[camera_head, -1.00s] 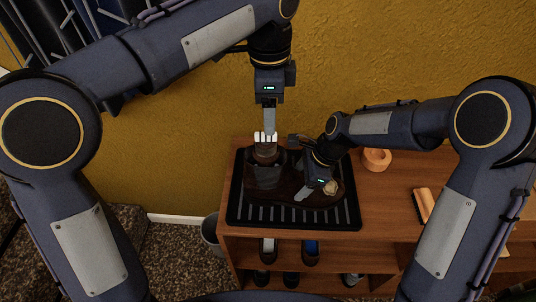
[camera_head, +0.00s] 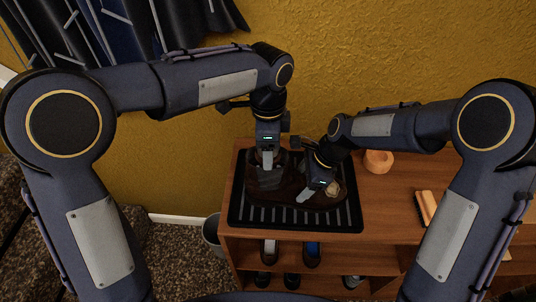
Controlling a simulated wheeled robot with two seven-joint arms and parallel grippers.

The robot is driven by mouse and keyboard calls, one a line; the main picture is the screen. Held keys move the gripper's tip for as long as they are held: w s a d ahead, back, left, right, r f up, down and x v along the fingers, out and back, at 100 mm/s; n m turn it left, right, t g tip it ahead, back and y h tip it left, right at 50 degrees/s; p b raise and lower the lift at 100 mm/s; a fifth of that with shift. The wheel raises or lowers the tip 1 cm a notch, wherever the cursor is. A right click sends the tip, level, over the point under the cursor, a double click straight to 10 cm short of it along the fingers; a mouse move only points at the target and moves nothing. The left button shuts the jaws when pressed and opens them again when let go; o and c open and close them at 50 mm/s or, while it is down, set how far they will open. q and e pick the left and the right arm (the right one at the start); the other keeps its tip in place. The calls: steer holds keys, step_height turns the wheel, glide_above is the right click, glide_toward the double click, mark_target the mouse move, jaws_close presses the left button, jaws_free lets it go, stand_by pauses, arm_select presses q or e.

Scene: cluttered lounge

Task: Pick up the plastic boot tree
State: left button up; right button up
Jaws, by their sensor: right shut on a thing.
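A dark brown boot (camera_head: 263,181) lies along the black ribbed tray, its shaft at the left and its toe at the right. My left gripper (camera_head: 267,160) points straight down at the shaft's top. Its pale fingers overlap the opening; I cannot tell whether they are open or shut. The plastic boot tree cannot be told apart from the fingers and the dark boot. My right gripper (camera_head: 306,194) is shut on the boot near its front part. A small beige thing (camera_head: 333,189) shows beside the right gripper.
The black tray (camera_head: 251,216) sits on a wooden shelf bench (camera_head: 386,224). An orange ring-shaped object (camera_head: 378,161) and a brush-like block (camera_head: 426,207) stand to the right. Shoes (camera_head: 311,250) fill the lower shelf. A grey bin (camera_head: 212,233) stands at the left. Dark clothes hang at upper left.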

arm_select(q)
steer(key=shift+c, duration=0.5)
steer(key=c, duration=1.1)
steer(key=shift+o, duration=0.2)
steer(key=shift+r, duration=0.1)
step_height(320, 180, up, 10)
steer(key=shift+f, duration=0.1)
